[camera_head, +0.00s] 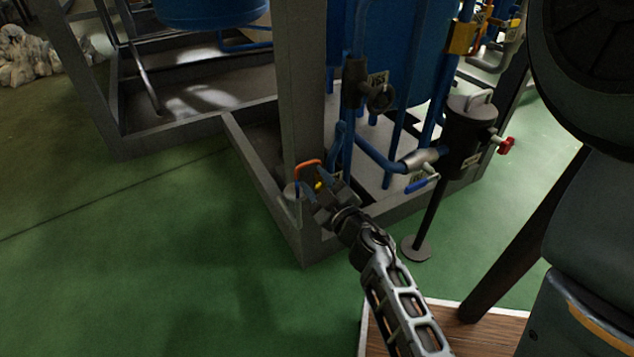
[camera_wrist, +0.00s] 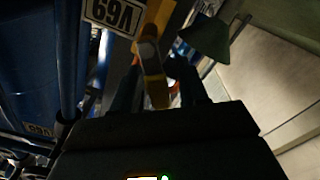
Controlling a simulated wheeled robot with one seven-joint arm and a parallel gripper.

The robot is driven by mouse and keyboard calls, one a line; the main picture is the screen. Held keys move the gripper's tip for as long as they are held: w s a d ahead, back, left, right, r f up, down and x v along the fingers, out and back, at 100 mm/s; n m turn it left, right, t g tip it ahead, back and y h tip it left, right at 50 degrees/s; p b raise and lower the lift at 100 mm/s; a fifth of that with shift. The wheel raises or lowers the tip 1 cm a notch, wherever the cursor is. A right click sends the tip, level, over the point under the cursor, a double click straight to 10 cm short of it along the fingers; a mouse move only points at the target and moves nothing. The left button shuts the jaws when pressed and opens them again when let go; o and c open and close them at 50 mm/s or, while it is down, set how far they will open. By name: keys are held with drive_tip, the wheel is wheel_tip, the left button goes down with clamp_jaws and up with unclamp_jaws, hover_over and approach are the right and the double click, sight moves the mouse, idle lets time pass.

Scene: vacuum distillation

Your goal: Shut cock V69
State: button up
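The tag V69 (camera_wrist: 112,13) shows upside down at the top of the wrist view. Beside it, an orange-yellow lever (camera_wrist: 152,68) runs between my gripper's two dark fingers (camera_wrist: 157,85). In the head view, an orange handle (camera_head: 308,165) stands by the frame post, at the far end of my gripper (camera_head: 319,187). My gripper looks open, its fingers spread to either side of the lever with some gap. I cannot tell whether either finger touches it. The cock's body is mostly hidden behind the gripper and fingers.
A grey steel frame (camera_head: 300,238) stands around the blue pipes. Right of it are a blue-handled valve (camera_head: 420,185) and a dark canister (camera_head: 467,135) with a red knob (camera_head: 507,146). The green floor (camera_head: 130,260) at left is clear.

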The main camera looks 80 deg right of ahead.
clamp_jaws()
drive_tip(key=shift+a, duration=0.1)
drive_tip(key=n+b, duration=0.1)
drive_tip(key=n, duration=0.1)
drive_tip(key=f+n+b, duration=0.1)
drive_tip(key=w+n+b, duration=0.1)
drive_tip(key=n+b, duration=0.1)
drive_tip(key=shift+a+f+n, duration=0.3)
drive_tip(key=shift+a+f, duration=0.05)
drive_tip(key=shift+a, duration=0.05)
unclamp_jaws()
drive_tip(key=shift+o, duration=0.3)
